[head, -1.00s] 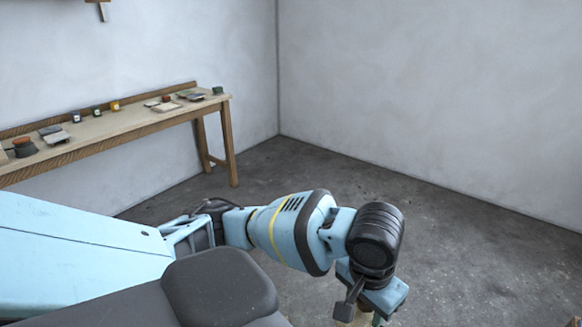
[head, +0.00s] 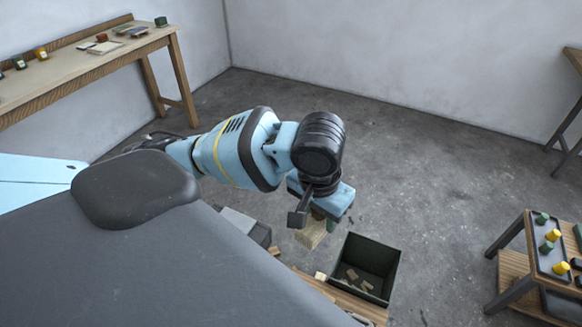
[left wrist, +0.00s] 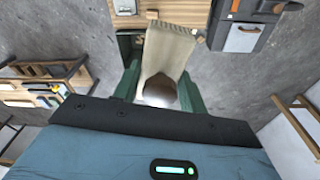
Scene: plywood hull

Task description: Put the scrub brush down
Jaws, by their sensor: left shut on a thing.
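The scrub brush (head: 311,234) shows as a pale wooden block under my left wrist in the head view. In the left wrist view the brush (left wrist: 168,52) is a long tan wooden body with a rounded, darker near end. My left gripper (left wrist: 160,88) is shut on it, with a green finger on each side. In the head view my left gripper (head: 320,228) is mostly hidden by the wrist. It holds the brush beside a dark green box; I cannot tell how high above the surface. My right gripper is not in view.
The open dark green box (head: 378,254) holds small wood pieces and stands on a wooden surface (head: 349,303). A grey toolbox (left wrist: 240,36) is close by. A small stand (head: 512,262) with green and yellow items is at right. A long bench (head: 88,65) runs along the wall.

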